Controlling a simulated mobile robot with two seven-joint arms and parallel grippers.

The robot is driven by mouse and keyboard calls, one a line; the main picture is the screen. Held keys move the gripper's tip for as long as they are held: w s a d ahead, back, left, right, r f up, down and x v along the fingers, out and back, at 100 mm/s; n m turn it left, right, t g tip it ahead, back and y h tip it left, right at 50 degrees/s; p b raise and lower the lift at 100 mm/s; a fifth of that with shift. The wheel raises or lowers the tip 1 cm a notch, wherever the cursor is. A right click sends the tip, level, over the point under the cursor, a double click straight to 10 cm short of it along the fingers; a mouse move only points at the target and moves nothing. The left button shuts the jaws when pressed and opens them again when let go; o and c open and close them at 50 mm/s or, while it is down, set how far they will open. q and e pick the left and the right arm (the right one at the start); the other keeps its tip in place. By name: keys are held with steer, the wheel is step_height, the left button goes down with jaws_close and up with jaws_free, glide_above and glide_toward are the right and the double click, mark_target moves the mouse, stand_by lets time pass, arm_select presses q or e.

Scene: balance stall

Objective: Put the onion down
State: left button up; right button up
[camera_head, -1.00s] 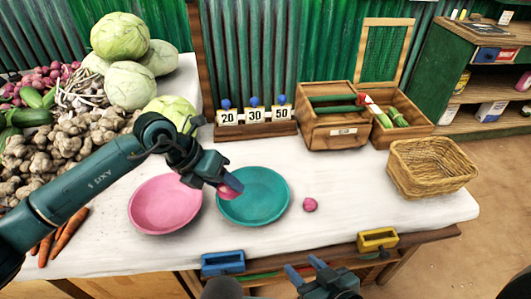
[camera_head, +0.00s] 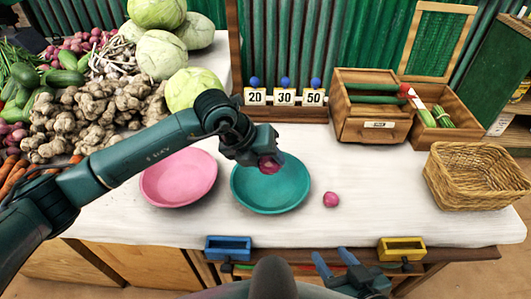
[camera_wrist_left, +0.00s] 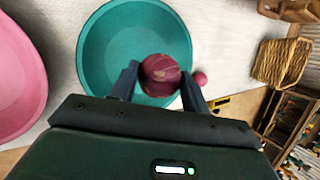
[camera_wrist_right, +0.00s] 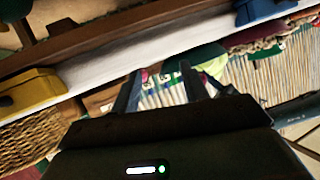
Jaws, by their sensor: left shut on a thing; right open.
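A red-purple onion (camera_wrist_left: 161,75) is gripped between the fingers of my left gripper (camera_wrist_left: 161,84), which is shut on it. In the head view the held onion (camera_head: 269,165) is over the teal bowl (camera_head: 270,204), apart from or touching it I cannot tell. The teal bowl (camera_wrist_left: 103,55) looks empty in the left wrist view. A second small onion (camera_head: 331,199) lies on the white cloth right of the teal bowl. It also shows in the left wrist view (camera_wrist_left: 200,78). My right gripper (camera_head: 335,262) is open and empty by the table's front edge.
A pink bowl (camera_head: 179,178) sits left of the teal one. A wicker basket (camera_head: 478,178) stands at the right. Blue (camera_head: 228,248) and yellow (camera_head: 402,249) boxes are at the front edge. Price cards (camera_head: 284,97) and a wooden box (camera_head: 372,108) stand behind. Vegetables fill the left.

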mark_target(265, 172)
arm_select(q)
step_height(265, 172, down, 4)
steer(key=shift+r+b, duration=0.2)
steer(key=shift+b, duration=0.75)
steer(key=shift+f+b, duration=0.4)
steer(key=shift+f, duration=0.55)
arm_select(e)
steer(key=shift+s+d+r+t, duration=0.25)
steer(key=shift+s+d+t, duration=0.1)
steer(key=shift+d, duration=0.1)
steer(key=shift+s+d+r+t, duration=0.2)
steer(key=shift+d+r+t, duration=0.05)
steer(key=shift+d+t, duration=0.15)
steer(key=shift+r, duration=0.1)
arm_select(q)
steer(key=o, duration=1.1)
steer(key=shift+o, duration=0.2)
